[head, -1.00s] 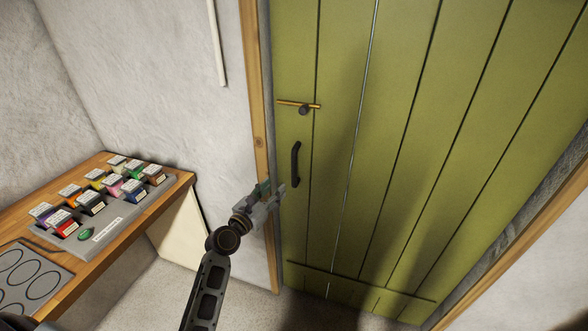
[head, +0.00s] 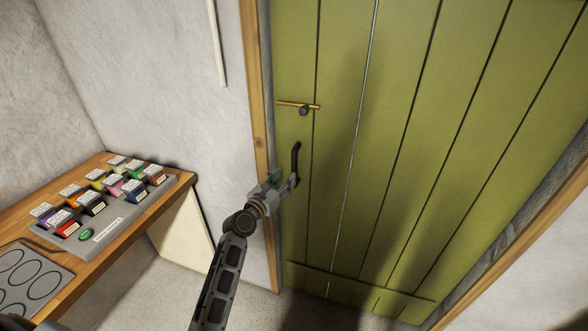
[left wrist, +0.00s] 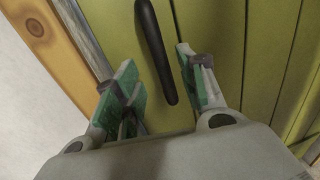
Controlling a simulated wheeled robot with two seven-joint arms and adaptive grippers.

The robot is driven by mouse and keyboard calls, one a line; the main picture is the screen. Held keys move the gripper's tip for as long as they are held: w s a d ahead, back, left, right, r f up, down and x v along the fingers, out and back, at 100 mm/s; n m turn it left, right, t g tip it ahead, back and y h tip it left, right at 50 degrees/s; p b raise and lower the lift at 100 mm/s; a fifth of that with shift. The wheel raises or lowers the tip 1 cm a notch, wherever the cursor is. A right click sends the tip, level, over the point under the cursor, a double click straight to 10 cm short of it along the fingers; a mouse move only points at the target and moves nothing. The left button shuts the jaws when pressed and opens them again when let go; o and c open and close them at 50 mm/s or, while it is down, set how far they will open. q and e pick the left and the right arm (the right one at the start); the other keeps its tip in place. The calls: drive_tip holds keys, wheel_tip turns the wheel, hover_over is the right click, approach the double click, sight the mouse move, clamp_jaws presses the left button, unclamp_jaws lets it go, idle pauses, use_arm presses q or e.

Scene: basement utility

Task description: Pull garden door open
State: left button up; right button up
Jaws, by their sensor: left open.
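The green plank garden door (head: 400,150) fills the middle and right of the head view and looks closed in its frame. A black pull handle (head: 296,160) stands upright near its left edge, below a brass latch bar (head: 298,105) with a dark knob. My left gripper (head: 284,182) is at the lower end of the pull handle. In the left wrist view the left gripper (left wrist: 158,85) is open, its green-padded fingers on either side of the handle (left wrist: 152,45), with gaps visible. The gripper partly covers the handle's lower end in the head view. My right gripper is not in view.
A wooden bench (head: 110,235) with a grey tray of coloured labelled blocks stands at the left. The wooden door post (head: 256,110) is close beside my left gripper. Another wooden post (head: 510,255) is at the right. The floor before the door looks clear.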

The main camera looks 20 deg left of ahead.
sight(293, 170)
use_arm(q)
drive_tip(key=shift+x, duration=3.2)
drive_tip(key=shift+w+d, duration=0.15)
drive_tip(key=shift+w, duration=0.35)
drive_tip(key=c, duration=0.5)
clamp_jaws()
drive_tip(key=shift+w+r, duration=0.1)
drive_tip(key=shift+w, duration=0.05)
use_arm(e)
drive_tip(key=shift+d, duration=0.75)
